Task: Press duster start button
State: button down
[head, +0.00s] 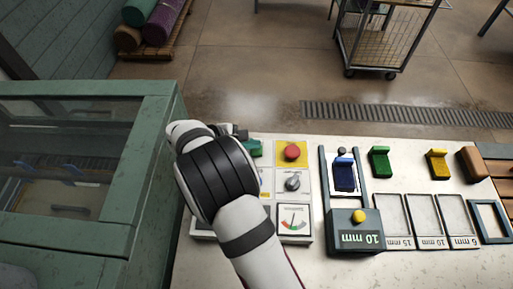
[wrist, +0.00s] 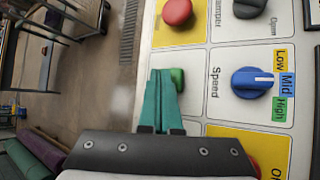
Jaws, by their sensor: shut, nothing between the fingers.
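The control panel (head: 296,238) lies on the pale worktop beside a green cabinet. In the wrist view a green button (wrist: 178,77) sits on a white panel square, just right of my fingertips and partly hidden by them. My gripper (wrist: 161,74) has its teal fingers together with nothing between them. The fingertips are right beside or over the button; I cannot tell if they touch it. In the head view my wrist and hand cover the panel's left part, and the green button cannot be made out clearly there.
A red button on a yellow square (head: 291,152), a grey knob (head: 292,182) and a gauge (head: 293,219) are close by. A blue speed knob (wrist: 252,82) is right of my fingers. The green cabinet (head: 150,150) stands left; a 10 mm block (head: 357,237) sits right.

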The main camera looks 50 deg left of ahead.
jog(key=shift+f, duration=0.5)
dwell(0.4)
dwell(0.3)
jog(key=shift+r, duration=0.9)
jog(key=shift+r, duration=2.55)
jog(key=shift+d, duration=0.1)
